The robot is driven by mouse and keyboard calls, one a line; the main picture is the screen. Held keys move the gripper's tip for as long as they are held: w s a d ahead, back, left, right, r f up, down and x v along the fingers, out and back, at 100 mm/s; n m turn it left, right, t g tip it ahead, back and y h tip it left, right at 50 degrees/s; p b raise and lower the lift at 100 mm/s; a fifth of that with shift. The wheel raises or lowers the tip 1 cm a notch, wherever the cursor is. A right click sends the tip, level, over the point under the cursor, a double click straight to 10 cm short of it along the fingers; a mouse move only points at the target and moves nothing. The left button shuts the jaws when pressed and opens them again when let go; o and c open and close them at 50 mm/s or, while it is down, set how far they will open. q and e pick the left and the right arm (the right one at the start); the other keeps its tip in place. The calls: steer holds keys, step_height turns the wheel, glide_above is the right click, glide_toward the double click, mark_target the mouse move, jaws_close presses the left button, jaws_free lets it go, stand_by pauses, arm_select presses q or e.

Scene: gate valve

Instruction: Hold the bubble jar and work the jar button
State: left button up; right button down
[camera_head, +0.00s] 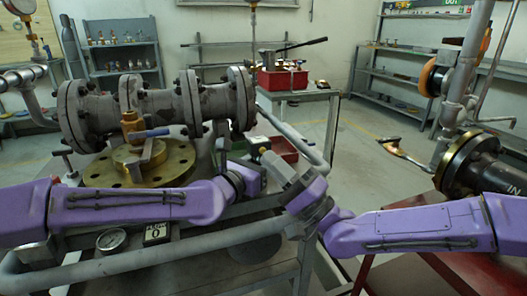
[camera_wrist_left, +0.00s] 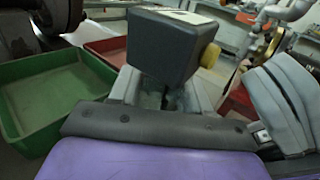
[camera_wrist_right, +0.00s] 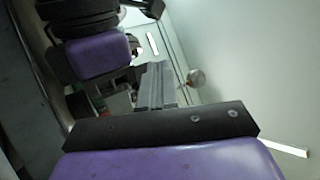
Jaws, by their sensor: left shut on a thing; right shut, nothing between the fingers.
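The bubble jar (camera_wrist_left: 172,45) is a dark grey box with a pale top face and a round yellow button (camera_wrist_left: 210,55) on its right side in the left wrist view. My left gripper (camera_wrist_left: 165,92) is shut on its lower part. In the head view the small dark jar (camera_head: 257,143) shows above my left gripper (camera_head: 246,170), near the middle. My right gripper (camera_head: 272,160) is shut and empty, pointing up-left close beside the jar. It also shows in the left wrist view (camera_wrist_left: 262,75), with a gap between it and the button. In the right wrist view its fingers (camera_wrist_right: 155,85) are together.
A flanged grey pipe valve (camera_head: 160,105) and a brass flange (camera_head: 140,165) stand on the left bench. A cart with a red bin (camera_head: 283,80) is behind. A green tray (camera_wrist_left: 45,95) lies below left. Pipework (camera_head: 470,160) stands at right. Shelves line the back walls.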

stand_by(0.6)
steer(key=shift+w+a, duration=0.15)
steer(key=shift+w, duration=0.25)
steer(key=shift+w+a, duration=0.1)
steer(key=shift+w, duration=0.25)
stand_by(0.4)
arm_select(q)
steer(key=shift+s+d, duration=0.1)
arm_select(e)
steer(key=shift+w, duration=0.2)
stand_by(0.4)
steer(key=shift+s+d+f, duration=0.1)
steer(key=shift+s+d, duration=0.05)
steer(key=shift+s, duration=0.35)
steer(key=shift+s+d, duration=0.15)
steer(key=shift+s, duration=0.3)
steer(key=shift+s+d, duration=0.3)
steer(key=shift+s, duration=0.5)
steer(key=shift+s+d, duration=0.25)
steer(key=shift+s, duration=0.5)
steer(key=shift+s+d, duration=0.3)
steer(key=shift+s, duration=0.5)
